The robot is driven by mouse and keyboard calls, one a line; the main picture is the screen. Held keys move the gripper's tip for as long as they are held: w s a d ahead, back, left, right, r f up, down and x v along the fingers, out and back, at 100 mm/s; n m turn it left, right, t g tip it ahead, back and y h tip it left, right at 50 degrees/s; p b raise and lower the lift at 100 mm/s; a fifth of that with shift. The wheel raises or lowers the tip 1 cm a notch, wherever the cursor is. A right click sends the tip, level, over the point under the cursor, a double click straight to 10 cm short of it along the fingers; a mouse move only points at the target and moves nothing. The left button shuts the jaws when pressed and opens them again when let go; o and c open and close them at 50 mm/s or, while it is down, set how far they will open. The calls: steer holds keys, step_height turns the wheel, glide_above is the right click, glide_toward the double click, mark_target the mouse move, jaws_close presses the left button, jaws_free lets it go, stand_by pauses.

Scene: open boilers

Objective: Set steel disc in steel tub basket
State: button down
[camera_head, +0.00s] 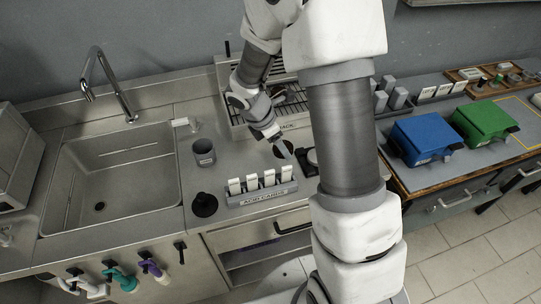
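My gripper (282,147) is low over the steel counter, near the centre, just behind the labelled card rack. It is small and partly lost against a dark round shape, so its fingers and anything between them are unclear. A thin grey piece shows at its tip; I cannot tell whether it is a finger or a disc seen edge-on. A steel sink tub (115,180) is set in the counter at left, with a round drain (99,206) in its floor. I cannot pick out a separate basket or a steel disc for certain.
A dark grey cup (204,153) and a black round-based item (204,205) stand between sink and gripper. The card rack (262,192) is at the front edge. A slatted steel rack (237,105) stands behind. Blue (425,137) and green (483,122) boxes are at right.

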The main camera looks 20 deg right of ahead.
mark_target(274, 161)
steer(key=shift+w+a+f, duration=0.85)
steer(key=shift+w+a, duration=0.05)
steer(key=shift+a, duration=0.25)
steer(key=shift+f, duration=2.05)
steer(key=shift+f, duration=0.1)
steer(key=shift+c, duration=2.2)
jaws_free()
steer(key=shift+f, duration=0.1)
steer(key=o, duration=0.4)
steer(key=shift+o, duration=0.2)
